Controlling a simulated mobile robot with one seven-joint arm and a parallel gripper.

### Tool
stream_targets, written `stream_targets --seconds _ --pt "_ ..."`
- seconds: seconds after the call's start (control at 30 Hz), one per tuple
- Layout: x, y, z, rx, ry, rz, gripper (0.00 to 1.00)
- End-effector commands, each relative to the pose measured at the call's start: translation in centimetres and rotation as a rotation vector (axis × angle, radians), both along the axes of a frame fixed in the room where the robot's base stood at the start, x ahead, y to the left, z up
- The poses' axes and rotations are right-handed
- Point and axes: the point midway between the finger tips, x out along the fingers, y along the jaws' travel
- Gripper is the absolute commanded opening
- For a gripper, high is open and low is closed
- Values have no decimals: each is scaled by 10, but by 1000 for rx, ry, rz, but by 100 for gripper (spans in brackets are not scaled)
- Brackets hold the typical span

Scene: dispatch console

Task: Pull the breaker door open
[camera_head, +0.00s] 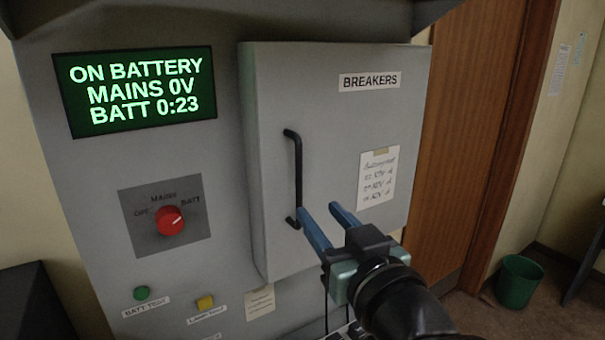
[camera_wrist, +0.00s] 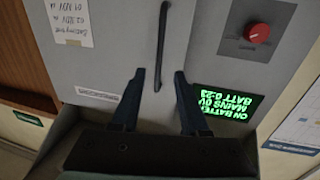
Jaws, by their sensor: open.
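The grey breaker door (camera_head: 330,110), labelled BREAKERS, looks closed on the console front. Its black upright bar handle (camera_head: 298,165) is on the door's left side. My gripper (camera_head: 319,208) has two blue fingers, open and empty, by the handle's lower part. In the head view the left fingertip is just right of the bar. In the wrist view the handle (camera_wrist: 163,45) lines up with the gap between the fingers (camera_wrist: 159,74). I cannot tell whether the fingertips reach around the bar or stop short of it. The breaker door (camera_wrist: 115,35) also shows there.
Left of the door are a display (camera_head: 135,90) reading ON BATTERY, a red rotary knob (camera_head: 170,220), a green button (camera_head: 141,293) and a yellow button (camera_head: 205,302). A paper note (camera_head: 377,178) is on the door. A wooden door (camera_head: 465,130) and green bin (camera_head: 519,281) stand right.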

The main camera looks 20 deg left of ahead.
Motion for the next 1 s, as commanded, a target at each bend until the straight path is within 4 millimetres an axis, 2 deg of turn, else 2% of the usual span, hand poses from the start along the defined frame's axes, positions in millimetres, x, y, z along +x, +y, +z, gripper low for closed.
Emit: stream_targets --seconds 0.03,0.23,0.5,0.7,0.97,1.0 --pt "8 8 5 0 3 3 45" --pt "40 36 5 0 1 2 45" --pt "69 60 4 0 -1 -1 45" --pt "77 66 2 0 -1 -2 45" --pt "78 67 1 0 -3 -2 45" --pt "78 67 1 0 -3 -2 39"
